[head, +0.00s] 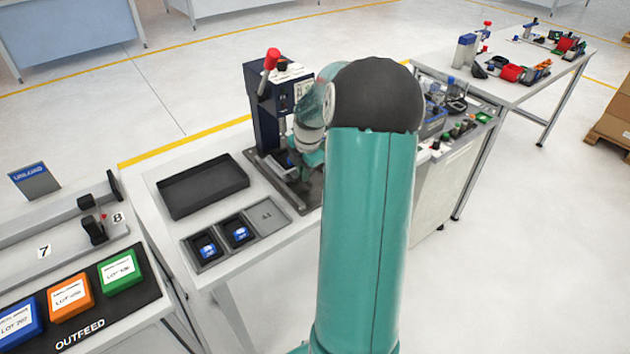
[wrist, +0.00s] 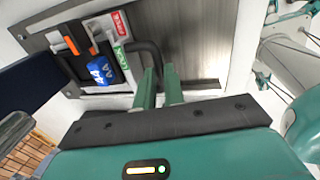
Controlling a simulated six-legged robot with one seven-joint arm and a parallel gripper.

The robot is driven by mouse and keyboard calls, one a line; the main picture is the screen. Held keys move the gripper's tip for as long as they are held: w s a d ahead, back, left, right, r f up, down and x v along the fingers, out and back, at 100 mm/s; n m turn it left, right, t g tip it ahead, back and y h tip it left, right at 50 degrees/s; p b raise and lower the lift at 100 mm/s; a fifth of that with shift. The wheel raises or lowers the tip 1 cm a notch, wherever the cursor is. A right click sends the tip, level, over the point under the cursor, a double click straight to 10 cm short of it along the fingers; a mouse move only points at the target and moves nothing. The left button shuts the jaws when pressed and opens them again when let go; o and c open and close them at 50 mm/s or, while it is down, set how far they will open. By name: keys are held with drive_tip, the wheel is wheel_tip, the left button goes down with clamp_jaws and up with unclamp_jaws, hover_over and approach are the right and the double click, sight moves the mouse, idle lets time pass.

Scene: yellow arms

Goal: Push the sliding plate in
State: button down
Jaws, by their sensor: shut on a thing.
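In the wrist view, the two green fingers of my gripper (wrist: 161,76) are shut on a black bent handle (wrist: 146,47). The handle joins the side of the dark sliding plate (wrist: 82,66), which carries a blue block (wrist: 101,72) and an orange piece (wrist: 78,45). In the head view, the dark blue press (head: 268,125) with a red-knobbed lever stands on a grey base plate (head: 302,203). My arm covers most of the sliding plate and the fingertips there.
A black tray (head: 203,187) and a grey holder with two blue-labelled parts (head: 222,239) lie left of the press. An outfeed bench (head: 75,262) with coloured boxes stands at lower left. A bin and small parts (head: 455,125) sit to the right of my arm.

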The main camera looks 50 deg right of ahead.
drive_tip(key=shift+w+d+r, duration=0.1)
drive_tip(key=shift+w, duration=0.15)
drive_tip(key=c, duration=1.5)
unclamp_jaws()
drive_tip(key=shift+w, duration=0.1)
drive_tip(key=s+r, duration=0.1)
drive_tip(key=r, duration=0.8)
drive_tip(key=s+r, duration=0.1)
drive_tip(key=r, duration=0.3)
drive_tip(key=shift+s+a+r, duration=0.25)
drive_tip(key=shift+s+a, duration=0.05)
